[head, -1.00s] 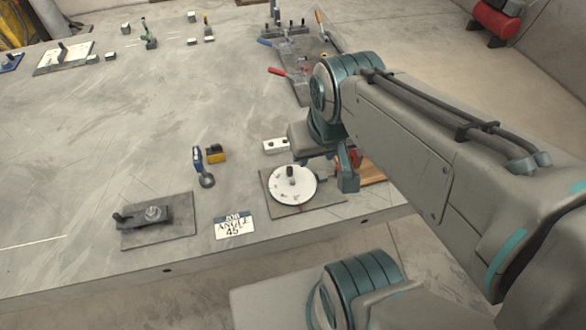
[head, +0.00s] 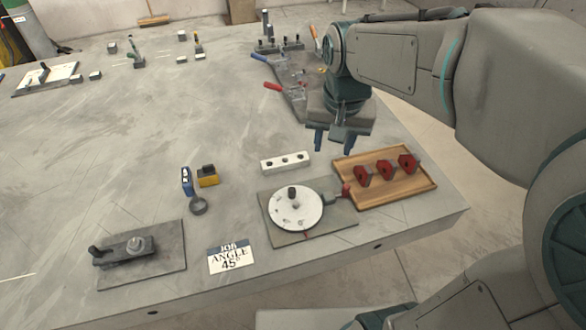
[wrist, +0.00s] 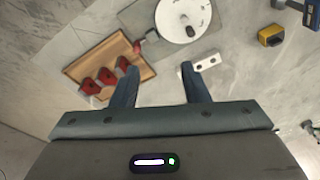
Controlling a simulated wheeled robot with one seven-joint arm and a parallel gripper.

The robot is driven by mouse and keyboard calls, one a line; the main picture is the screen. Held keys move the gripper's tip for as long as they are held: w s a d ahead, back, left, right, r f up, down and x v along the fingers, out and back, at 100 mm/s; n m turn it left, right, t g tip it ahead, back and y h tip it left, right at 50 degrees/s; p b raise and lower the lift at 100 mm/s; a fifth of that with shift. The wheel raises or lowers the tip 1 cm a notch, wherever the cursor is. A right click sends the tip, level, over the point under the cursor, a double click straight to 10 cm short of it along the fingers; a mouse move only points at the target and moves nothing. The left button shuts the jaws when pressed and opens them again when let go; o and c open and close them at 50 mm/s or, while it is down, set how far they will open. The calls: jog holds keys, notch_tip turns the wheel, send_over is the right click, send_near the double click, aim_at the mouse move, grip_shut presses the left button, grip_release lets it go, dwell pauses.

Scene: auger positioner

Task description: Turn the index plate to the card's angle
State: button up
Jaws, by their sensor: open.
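The index plate (head: 296,214) is a white disc with a dark upright knob (head: 292,192) on it, on a grey base plate (head: 339,232) near the table's front edge. A red-tipped part (head: 345,190) sits at the disc's right side, and a red mark shows on the base in front. In the wrist view the disc (wrist: 183,17) is at the top. The card (head: 231,257) reads "JOB ANGLE 45°" and lies left of the base. My gripper (head: 335,145) is open and empty, above the table behind the disc and apart from it.
A wooden tray (head: 425,205) with several red parts (head: 386,170) stands right of the base. A white block with holes (head: 286,162) lies behind the disc. A yellow block (head: 208,176) and a dark clamp fixture (head: 125,252) are left.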

jog(key=m+g+b, duration=0.2)
jog(key=b, duration=0.4)
send_over(291, 188)
notch_tip(291, 188, down, 11)
notch_tip(291, 188, down, 13)
jog(key=shift+d+f+b, duration=0.15)
jog(key=shift+f+b, duration=0.05)
jog(key=shift+b, duration=0.1)
grip_shut()
